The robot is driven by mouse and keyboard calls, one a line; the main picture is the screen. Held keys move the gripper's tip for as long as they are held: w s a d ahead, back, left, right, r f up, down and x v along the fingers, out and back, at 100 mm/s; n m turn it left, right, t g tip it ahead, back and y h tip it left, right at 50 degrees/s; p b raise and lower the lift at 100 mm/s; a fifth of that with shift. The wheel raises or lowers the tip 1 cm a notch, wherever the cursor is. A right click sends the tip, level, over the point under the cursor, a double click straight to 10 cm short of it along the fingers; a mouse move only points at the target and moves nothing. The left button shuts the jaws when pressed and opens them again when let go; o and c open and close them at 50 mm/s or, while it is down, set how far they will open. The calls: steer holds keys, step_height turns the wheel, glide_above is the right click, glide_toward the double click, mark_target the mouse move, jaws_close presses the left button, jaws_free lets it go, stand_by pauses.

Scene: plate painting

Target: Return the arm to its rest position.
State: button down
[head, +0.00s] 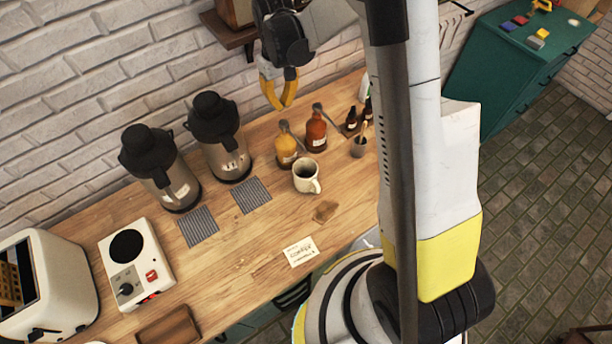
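My arm rises on the right side of the head view and bends over to the left near the top edge. My gripper (279,102) hangs at the upper middle, in front of the white brick wall and above the back of the wooden counter (240,265). Its yellow fingers point down and look close together at their lower ends, but from this angle I cannot tell if they are open or shut. I see nothing held between them, and they look clear of the bottles and mug below.
Two dispensers (170,185) (228,155), yellow (286,150) and red (316,132) bottles, and a mug (306,177) stand on the counter. A wooden shelf (232,35) is left of my gripper. A green cabinet (505,75) stands at right; floor beside it is clear.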

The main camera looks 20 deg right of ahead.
step_height(320, 180, up, 2)
steer(key=shift+r+p, duration=0.25)
steer(key=shift+p, duration=0.2)
steer(key=shift+s, duration=0.1)
steer(key=s+f+m+t+b, duration=0.1)
steer(key=s+f+t+b, duration=0.2)
steer(key=s+b, duration=0.8)
steer(key=s+f+m+t+b, duration=0.1)
steer(key=s+f+t+b, duration=0.3)
steer(key=s+f+b, duration=0.4)
steer(key=s+b, duration=0.2)
steer(key=b, duration=0.5)
steer(key=shift+s+f, duration=0.3)
steer(key=shift+s, duration=0.05)
stand_by(0.8)
